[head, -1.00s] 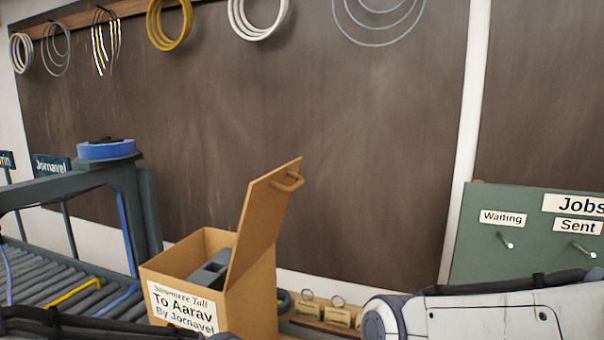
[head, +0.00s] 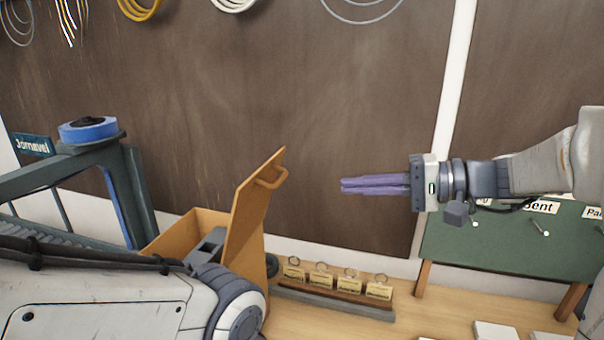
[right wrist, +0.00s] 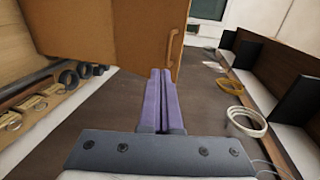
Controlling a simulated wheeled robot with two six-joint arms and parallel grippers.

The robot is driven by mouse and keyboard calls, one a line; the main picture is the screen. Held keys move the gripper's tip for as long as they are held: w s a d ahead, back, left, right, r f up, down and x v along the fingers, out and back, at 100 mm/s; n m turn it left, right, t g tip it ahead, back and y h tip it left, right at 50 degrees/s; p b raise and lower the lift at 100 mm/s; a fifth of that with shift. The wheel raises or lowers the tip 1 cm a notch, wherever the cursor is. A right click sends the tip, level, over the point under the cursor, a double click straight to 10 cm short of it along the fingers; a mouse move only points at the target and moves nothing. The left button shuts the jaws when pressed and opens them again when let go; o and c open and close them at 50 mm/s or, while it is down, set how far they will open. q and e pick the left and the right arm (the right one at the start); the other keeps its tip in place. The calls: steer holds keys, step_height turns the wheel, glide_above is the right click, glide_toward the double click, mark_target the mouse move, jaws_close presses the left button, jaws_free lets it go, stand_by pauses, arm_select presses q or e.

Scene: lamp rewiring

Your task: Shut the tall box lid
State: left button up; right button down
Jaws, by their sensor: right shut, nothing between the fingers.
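The tall tan box (head: 175,237) stands at lower left centre in the head view, its front largely hidden behind my left arm. Its lid (head: 243,215) stands open, tilted up and to the right, with a looped handle (head: 271,178) near the top edge. A grey object (head: 208,244) shows inside the box. My right gripper (head: 343,185) is to the right of the lid, apart from it, with its purple fingers shut, empty and pointing left. In the right wrist view the fingers (right wrist: 161,73) point toward the lid (right wrist: 148,38) and its handle (right wrist: 173,50). My left gripper is out of view.
A rack of tagged rings (head: 335,285) sits on the bench right of the box. A green board (head: 490,245) stands at the right. A roller conveyor frame (head: 65,175) with a blue roll (head: 88,129) is left. Wire coils (head: 234,3) hang above. Space between lid and right gripper is clear.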

steer(key=r+p+x, duration=0.1)
steer(key=p+x, duration=0.3)
steer(key=x, duration=0.5)
steer(key=shift+w+a, duration=0.15)
steer(key=shift+a, duration=0.35)
